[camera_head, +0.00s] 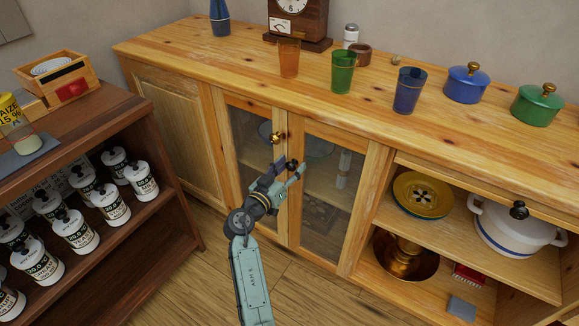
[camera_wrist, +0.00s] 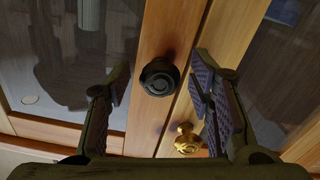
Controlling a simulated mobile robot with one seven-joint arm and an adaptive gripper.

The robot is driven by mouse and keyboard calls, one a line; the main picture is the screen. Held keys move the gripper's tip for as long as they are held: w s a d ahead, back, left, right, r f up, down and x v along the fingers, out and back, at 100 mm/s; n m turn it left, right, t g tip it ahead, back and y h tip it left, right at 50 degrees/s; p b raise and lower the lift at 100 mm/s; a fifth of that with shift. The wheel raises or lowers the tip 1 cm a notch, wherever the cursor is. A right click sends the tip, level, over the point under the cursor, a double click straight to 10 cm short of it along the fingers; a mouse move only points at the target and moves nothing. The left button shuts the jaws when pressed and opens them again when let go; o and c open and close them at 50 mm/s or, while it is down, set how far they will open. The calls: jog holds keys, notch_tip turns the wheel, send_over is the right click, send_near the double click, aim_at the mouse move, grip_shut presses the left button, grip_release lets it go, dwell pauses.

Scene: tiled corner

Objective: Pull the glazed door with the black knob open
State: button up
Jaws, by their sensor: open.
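The glazed door (camera_head: 330,212) with the black knob is the right one of a pair in the wooden cabinet, and it looks shut. In the wrist view this door (camera_wrist: 150,120) is on the left. Its round black knob (camera_wrist: 159,77) sits between my open fingers, with space visible on both sides. In the head view the knob (camera_head: 292,164) is at my fingertips and partly hidden. My gripper (camera_head: 287,170) is open and holds nothing. The neighbouring glazed door (camera_head: 243,127) has a gold knob (camera_head: 276,138), which also shows beside my right finger in the wrist view (camera_wrist: 187,140).
Cups, lidded pots and a clock (camera_head: 297,18) stand on the cabinet top (camera_head: 200,55). Open shelves at right hold a white pot (camera_head: 515,232) and a yellow dish (camera_head: 422,195). A dark shelf (camera_head: 120,110) with several canisters stands at left. Floor before the doors is clear.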

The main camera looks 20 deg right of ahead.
grip_shut()
dwell(0.6)
